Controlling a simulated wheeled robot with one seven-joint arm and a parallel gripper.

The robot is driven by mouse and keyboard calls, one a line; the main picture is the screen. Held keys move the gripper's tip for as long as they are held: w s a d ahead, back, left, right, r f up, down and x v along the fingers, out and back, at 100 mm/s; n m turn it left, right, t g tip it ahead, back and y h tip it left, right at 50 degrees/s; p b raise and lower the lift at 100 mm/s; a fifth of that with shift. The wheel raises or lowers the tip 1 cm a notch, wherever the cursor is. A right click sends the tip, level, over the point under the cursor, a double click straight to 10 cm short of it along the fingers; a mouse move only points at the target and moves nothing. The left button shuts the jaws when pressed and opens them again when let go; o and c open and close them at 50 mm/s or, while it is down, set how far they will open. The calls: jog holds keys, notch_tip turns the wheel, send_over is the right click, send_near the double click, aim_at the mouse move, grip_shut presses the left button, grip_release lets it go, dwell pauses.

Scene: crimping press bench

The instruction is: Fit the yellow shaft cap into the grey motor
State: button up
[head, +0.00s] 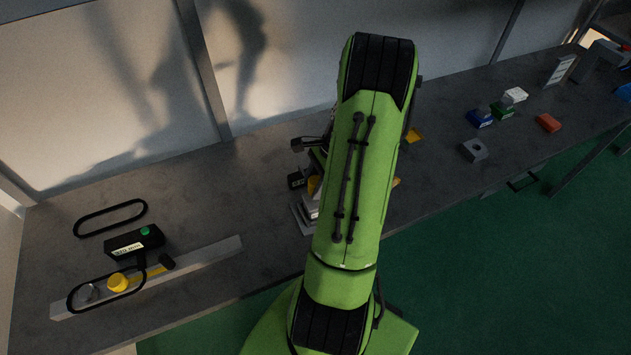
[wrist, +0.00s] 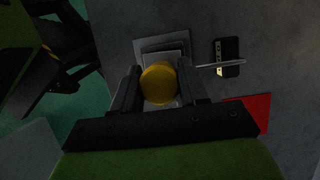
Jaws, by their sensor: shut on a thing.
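In the wrist view my gripper (wrist: 158,80) is shut on the round yellow shaft cap (wrist: 158,84), one dark finger on each side of it. Below the cap is a stepped grey piece with a square base plate (wrist: 178,42); the cap covers much of it. I cannot tell whether the cap touches it, or whether it is the grey motor. In the head view my green arm hides most of the gripper. A bit of yellow (head: 314,185) shows at the arm's left edge, above a pale grey stepped base (head: 303,218).
A black device (wrist: 228,50) with a thin rod and a red patch (wrist: 252,108) lie close right in the wrist view. At left are a long bar (head: 210,256), another yellow round piece (head: 118,282), and a black button box (head: 135,243). A grey block (head: 473,150) stands right.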

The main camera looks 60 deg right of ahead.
jog(key=shift+f+b, duration=1.3)
jog(key=shift+f, duration=0.75)
jog(key=o, duration=1.1)
jog(key=shift+r, duration=0.1)
jog(key=p+v, duration=0.2)
jog(key=v, duration=1.3)
jog(key=shift+r+p, duration=0.3)
jog(key=shift+p, duration=0.1)
jog(key=shift+s+d, duration=0.1)
